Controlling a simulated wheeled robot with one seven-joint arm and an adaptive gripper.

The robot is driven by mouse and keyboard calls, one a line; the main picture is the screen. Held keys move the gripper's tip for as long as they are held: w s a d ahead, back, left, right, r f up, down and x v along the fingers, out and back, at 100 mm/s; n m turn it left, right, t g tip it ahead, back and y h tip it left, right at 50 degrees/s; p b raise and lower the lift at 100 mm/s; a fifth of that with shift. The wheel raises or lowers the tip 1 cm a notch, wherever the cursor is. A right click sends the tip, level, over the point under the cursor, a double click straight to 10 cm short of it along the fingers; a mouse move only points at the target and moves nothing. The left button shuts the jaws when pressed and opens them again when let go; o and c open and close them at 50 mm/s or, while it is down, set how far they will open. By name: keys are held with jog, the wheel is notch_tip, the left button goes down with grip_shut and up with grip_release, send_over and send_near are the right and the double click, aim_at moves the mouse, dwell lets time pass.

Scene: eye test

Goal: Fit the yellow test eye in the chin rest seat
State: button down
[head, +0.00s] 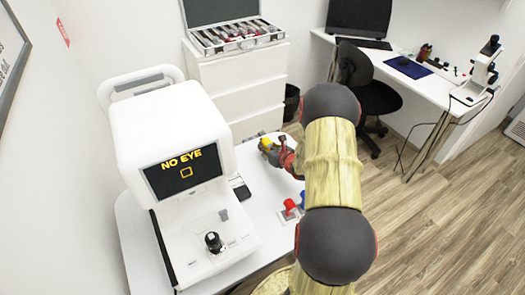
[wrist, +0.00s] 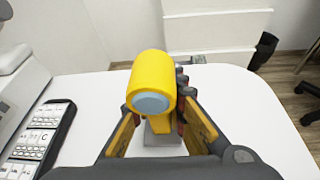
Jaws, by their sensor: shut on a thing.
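The yellow test eye (wrist: 150,75) is a yellow barrel with a pale blue-grey round face, with a narrower yellow part below it. My gripper (wrist: 160,135) is shut on it, one finger on each side. In the head view the yellow eye (head: 265,144) shows at the tip of my gripper (head: 274,152), near the table's far edge. A grey block lies below it in the wrist view; I cannot tell whether they touch. The white instrument (head: 150,125) shows "NO EYE" on its screen (head: 184,172). The chin rest seat is not clearly visible; the instrument's body hides its far side.
A red piece (head: 290,205) and a blue piece stand on the white table (head: 262,205), partly behind my arm. A dark keypad device (wrist: 38,135) lies left of my gripper. A black-topped joystick (head: 213,241) stands on the instrument's base. Drawers (head: 240,85) stand beyond the table.

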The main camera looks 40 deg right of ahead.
jog(key=shift+f, duration=0.9)
jog(key=shift+f+b, duration=0.2)
jog(key=shift+b, duration=0.2)
jog(key=c, duration=1.8)
grip_release()
jog(key=shift+o, duration=0.2)
jog(key=shift+r, duration=0.1)
jog(key=shift+r+p, duration=0.2)
jog(key=shift+p, duration=0.1)
jog(key=p+v, duration=0.4)
jog(key=v, duration=0.8)
jog(key=shift+s, duration=0.1)
